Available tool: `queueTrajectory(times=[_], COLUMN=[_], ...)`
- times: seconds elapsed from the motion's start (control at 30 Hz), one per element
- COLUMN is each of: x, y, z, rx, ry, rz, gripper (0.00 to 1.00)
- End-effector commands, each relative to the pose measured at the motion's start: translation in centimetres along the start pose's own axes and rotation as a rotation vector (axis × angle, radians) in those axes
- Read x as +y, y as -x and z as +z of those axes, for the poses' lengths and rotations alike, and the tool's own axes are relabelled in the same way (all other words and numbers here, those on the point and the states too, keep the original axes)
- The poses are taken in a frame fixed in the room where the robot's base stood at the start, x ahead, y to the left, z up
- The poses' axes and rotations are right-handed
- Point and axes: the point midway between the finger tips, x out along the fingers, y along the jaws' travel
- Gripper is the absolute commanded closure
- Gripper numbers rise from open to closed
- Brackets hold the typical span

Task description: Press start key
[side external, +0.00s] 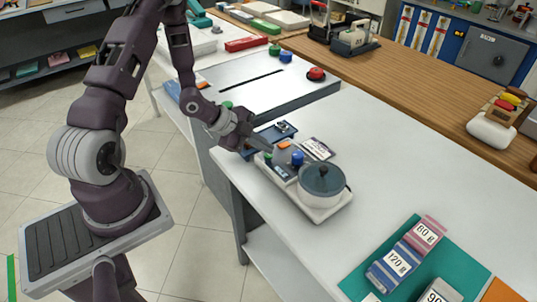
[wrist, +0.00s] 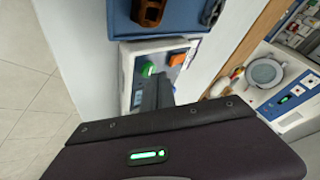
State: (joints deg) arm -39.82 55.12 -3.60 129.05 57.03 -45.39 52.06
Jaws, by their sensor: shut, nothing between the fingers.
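A white device with a round grey lidded pot (side external: 321,180) stands near the left edge of the white table. Its control panel carries a green key (side external: 268,158), an orange key (side external: 284,145), a blue knob (side external: 297,158) and a small display (side external: 281,172). No readable label tells which is the start key. In the wrist view the green key (wrist: 148,70) and orange key (wrist: 177,59) show just beyond my fingertips. My gripper (side external: 271,150) is shut and empty, its tips close over the panel between these keys. I cannot tell whether it touches; the fingers (wrist: 160,90) hide part of the panel.
A blue tray (wrist: 185,30) with small parts lies just behind the panel. A labelled card (side external: 318,148) lies beside the device. A teal mat (side external: 360,285) with labelled blocks is at the front right. The table's middle (side external: 400,170) is clear.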

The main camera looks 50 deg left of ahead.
Motion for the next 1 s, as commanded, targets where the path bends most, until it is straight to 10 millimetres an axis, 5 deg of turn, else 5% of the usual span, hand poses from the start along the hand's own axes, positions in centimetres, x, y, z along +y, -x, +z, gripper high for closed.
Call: queueTrajectory(times=[1.0], x=[0.34], y=[-0.49], z=[0.38], rx=[-0.001], ry=[0.000], rz=[0.000], gripper=[1.00])
